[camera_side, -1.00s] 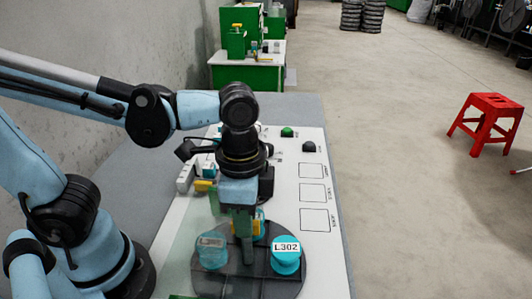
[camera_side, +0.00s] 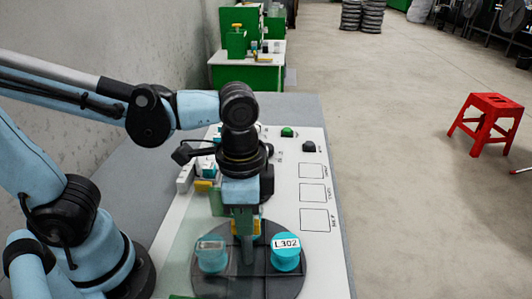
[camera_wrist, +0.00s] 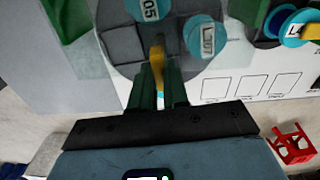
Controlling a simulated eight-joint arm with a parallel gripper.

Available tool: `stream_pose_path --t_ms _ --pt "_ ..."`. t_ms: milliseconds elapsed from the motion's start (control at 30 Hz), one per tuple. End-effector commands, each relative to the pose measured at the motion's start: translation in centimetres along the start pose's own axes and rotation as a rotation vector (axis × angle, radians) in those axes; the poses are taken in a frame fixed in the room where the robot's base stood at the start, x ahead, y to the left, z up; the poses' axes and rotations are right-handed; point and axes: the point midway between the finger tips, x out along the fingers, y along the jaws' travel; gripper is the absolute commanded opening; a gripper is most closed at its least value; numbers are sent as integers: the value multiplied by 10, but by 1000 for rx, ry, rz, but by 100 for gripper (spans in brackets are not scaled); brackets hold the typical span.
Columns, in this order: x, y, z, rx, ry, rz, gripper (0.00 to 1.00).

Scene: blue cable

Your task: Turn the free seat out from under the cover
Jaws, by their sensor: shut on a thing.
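A dark round turntable (camera_side: 232,282) carries cyan spools. The spool labelled L302 (camera_side: 285,252) sits uncovered at its right. Another cyan spool (camera_side: 211,257) at the left shows through the clear greenish cover (camera_side: 186,250). My gripper (camera_side: 246,232) is upright over the turntable's middle, shut on a yellow part (camera_wrist: 157,52) that shows between the fingers in the wrist view. My gripper (camera_wrist: 158,75) hides part of the turntable (camera_wrist: 122,45) there.
The white panel (camera_side: 285,185) has printed squares, a green button (camera_side: 287,132) and a black knob (camera_side: 309,146) to the right and behind. Small white and yellow parts (camera_side: 204,185) stand left of my gripper. A red stool (camera_side: 490,118) stands away on the floor.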

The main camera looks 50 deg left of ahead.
Motion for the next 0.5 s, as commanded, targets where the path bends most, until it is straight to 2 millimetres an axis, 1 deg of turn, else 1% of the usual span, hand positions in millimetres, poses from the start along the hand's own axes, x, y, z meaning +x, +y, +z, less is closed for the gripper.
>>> stream_pose_path --t_ms 500 --pt "0 0 0 -256 -2 -1 0"
